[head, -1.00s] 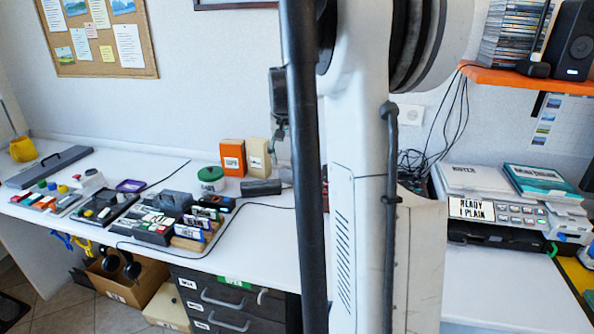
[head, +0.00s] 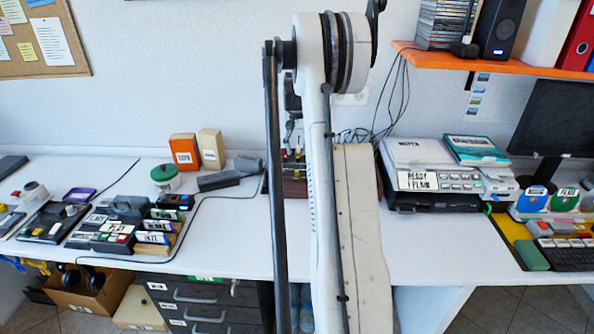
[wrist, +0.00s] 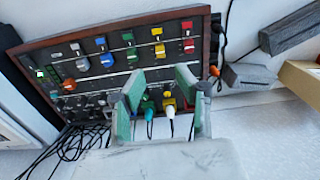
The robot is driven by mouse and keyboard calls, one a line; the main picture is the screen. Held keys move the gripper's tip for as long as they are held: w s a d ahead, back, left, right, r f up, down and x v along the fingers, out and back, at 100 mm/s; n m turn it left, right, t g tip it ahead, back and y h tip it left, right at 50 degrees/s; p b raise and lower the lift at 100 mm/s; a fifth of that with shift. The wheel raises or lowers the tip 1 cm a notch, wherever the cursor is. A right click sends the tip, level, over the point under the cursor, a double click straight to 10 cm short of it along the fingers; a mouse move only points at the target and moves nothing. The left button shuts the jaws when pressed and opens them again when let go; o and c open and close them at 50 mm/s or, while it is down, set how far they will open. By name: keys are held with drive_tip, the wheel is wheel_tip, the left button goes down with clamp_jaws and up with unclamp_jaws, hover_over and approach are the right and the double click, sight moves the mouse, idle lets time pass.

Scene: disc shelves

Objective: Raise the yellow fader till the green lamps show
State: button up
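A dark mixer panel with a reddish-brown frame (wrist: 110,30) fills the upper wrist view. It bears a row of coloured fader caps; the yellow fader (wrist: 160,50) is right of centre, with the red one to its right. Small green lights (wrist: 40,73) show at the panel's left edge. My gripper (wrist: 160,82) is open and empty, its fingers spread below the yellow fader in the picture. Green and yellow plugs with cables show between the fingers; I cannot tell their depth. In the head view my arm hides most of the panel (head: 294,187).
Dark cables (wrist: 75,143) hang at the panel's lower left. A grey block (wrist: 250,76) lies to its right. An orange shelf (head: 500,60) is above.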

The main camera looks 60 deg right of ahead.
sight(297, 171)
wheel_tip(297, 171, down, 10)
drive_tip(key=shift+r, duration=0.25)
clamp_jaws()
idle(0.3)
